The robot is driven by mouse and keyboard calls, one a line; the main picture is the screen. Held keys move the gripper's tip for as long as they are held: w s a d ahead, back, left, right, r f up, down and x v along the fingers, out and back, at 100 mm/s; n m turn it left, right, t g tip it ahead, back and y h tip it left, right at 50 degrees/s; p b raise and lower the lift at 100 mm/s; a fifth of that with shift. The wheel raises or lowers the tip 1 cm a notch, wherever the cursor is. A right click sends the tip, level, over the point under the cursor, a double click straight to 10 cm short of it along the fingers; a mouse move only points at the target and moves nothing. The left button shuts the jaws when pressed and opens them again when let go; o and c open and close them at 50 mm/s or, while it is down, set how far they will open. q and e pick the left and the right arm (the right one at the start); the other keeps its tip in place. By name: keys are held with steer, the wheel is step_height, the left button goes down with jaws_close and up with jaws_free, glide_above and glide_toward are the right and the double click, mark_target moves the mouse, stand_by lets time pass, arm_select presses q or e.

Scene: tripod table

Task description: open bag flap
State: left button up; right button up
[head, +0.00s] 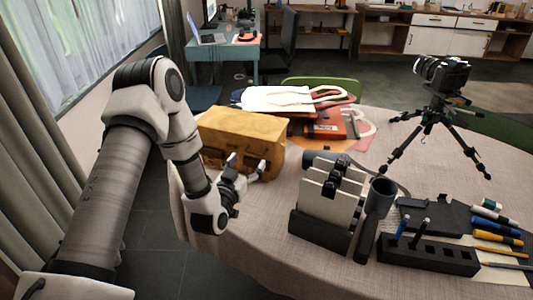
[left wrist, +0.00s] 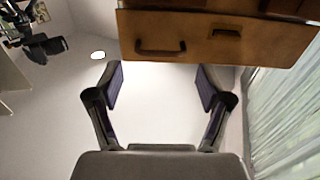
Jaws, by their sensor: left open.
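The bag (head: 240,130) is a tan, box-shaped case standing on the left part of the round table. In the left wrist view the bag (left wrist: 270,42) fills the top, with a dark handle (left wrist: 160,50) and a small dark latch plate on its face. My left gripper (head: 248,166) is in front of the bag's near face, low down, partly covering it. Its two fingers are spread with nothing between them in the left wrist view (left wrist: 160,78). The handle lies just beyond the fingertips; I cannot tell whether they touch the bag. My right gripper is not in view.
Behind the bag lie stacked folders and white-handled bags (head: 278,99). A holder with white cards (head: 328,198), a dark cylinder (head: 381,195) and a pen tray (head: 430,252) stand to the right. A camera on a tripod (head: 430,112) stands at the back right.

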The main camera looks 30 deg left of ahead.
mark_target(254, 153)
arm_select(q)
steer(key=w, duration=0.5)
steer(key=shift+w+a+f, duration=0.2)
steer(key=shift+a, duration=0.15)
steer(key=shift+s+r, duration=0.1)
steer(key=shift+s, duration=0.05)
